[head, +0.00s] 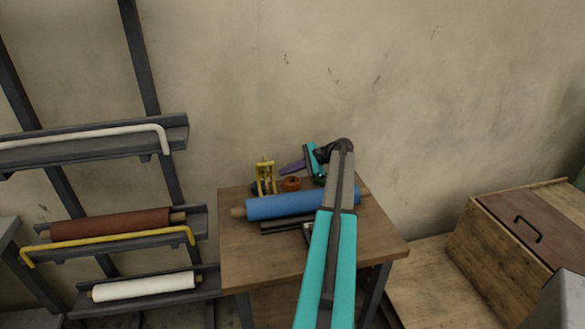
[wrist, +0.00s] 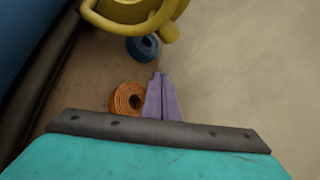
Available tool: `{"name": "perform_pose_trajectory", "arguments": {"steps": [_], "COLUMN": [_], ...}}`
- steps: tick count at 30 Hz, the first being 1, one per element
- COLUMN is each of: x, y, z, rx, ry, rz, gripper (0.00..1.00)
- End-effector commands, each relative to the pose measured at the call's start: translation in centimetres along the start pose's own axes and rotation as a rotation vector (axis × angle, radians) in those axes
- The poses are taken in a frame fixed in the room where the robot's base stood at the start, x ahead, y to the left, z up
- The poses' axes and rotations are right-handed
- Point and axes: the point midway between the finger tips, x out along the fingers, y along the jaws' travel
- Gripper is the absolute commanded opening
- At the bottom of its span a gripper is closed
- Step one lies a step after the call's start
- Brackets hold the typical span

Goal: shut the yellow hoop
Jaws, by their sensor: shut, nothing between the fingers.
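A yellow bent bar (head: 110,240), hoop-shaped, runs along the front of the rack's middle shelf, before a brown roll (head: 110,225). A second yellow thing (head: 265,176), a small upright frame, stands on the wooden table behind the blue roll (head: 290,205). It also shows in the wrist view as a rounded yellow piece (wrist: 135,15), cut by the top edge. I cannot tell which of the two is the hoop. My gripper (head: 284,169) is over the back of the table, right of the yellow frame and apart from it. Its purple fingers (wrist: 157,80) are shut and empty.
An orange tape roll (wrist: 127,98) and a dark blue one (wrist: 143,47) lie close to my fingers. The wall is just behind the table (head: 245,265). A white bar (head: 90,137) spans the upper shelf; a white roll (head: 143,287) lies on the lower shelf. A wooden chest (head: 500,250) stands right.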

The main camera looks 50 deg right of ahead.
Motion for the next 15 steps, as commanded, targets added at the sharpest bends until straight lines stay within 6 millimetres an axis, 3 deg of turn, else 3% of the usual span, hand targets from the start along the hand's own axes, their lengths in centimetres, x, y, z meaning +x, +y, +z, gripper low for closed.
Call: {"name": "perform_pose_trajectory", "arguments": {"steps": [11,15], "x": [5.6,5.0], "y": [0.0,0.0], "z": [0.2,1.9], "rx": [0.001,-0.001], "ry": [-0.002,-0.001], "rz": [0.003,0.001], "gripper": [0.00,0.00]}}
